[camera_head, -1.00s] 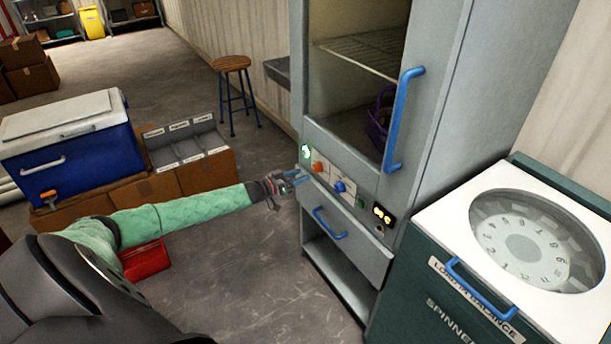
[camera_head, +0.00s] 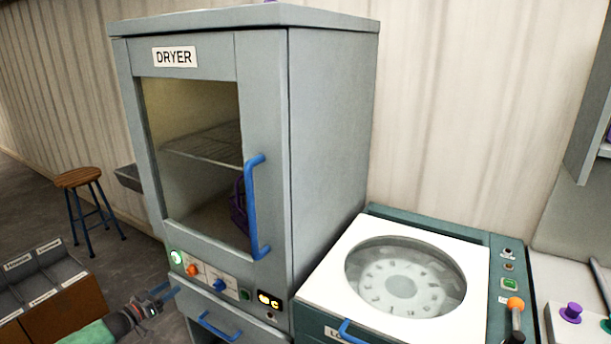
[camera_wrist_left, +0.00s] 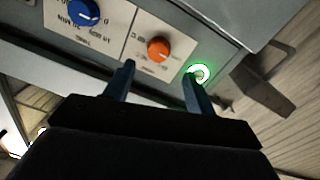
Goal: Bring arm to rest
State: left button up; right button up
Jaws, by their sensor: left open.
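My left gripper (camera_head: 163,293) is low at the left in the head view, in front of the dryer's control strip, with its fingers apart and nothing between them. In the left wrist view its two blue fingers (camera_wrist_left: 158,88) point at the panel, near the orange knob (camera_wrist_left: 158,49) and the green-lit ring button (camera_wrist_left: 199,73). I cannot tell whether a fingertip touches the panel. The grey dryer (camera_head: 328,130) has its door shut, with a blue handle (camera_head: 253,210). A purple item (camera_head: 238,208) shows inside through the window. My right gripper is not in view.
A teal spinner with a white top (camera_head: 330,280) stands right of the dryer. A wooden stool (camera_head: 78,178) is at the left by the wall. A grey sectioned tray (camera_head: 45,275) sits at lower left. A bench with knobs (camera_head: 572,312) is at the far right.

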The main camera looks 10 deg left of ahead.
pick_arm(q)
notch_tip(320, 180, down, 6)
jog(key=a+m+g+y, duration=0.3)
jog(key=g+y, duration=0.2)
jog(key=y, duration=0.3)
jog(key=s+d+r+g+y, duration=0.1)
jog(key=s+d+g, duration=0.2)
jog(key=s+d, duration=0.8)
jog(key=s+d+g+y, duration=0.1)
jog(key=s+d+g, duration=0.2)
jog(key=s+d, duration=0.8)
jog(key=s+d+n+g+h, duration=0.1)
jog(key=s+d+h, duration=0.1)
jog(key=s+d, duration=1.2)
jog(key=s+d+f+n+g+h, duration=0.1)
jog(key=s+d+f, duration=0.1)
jog(key=s, duration=0.3)
jog(key=s+d+f+n+g, duration=0.1)
jog(key=s+d+f+g, duration=0.1)
jog(key=s+d, duration=0.3)
jog(key=shift+s+d+f+h, duration=0.2)
jog(key=shift+s+f+h, duration=0.2)
jog(key=shift+s+f, duration=0.3)
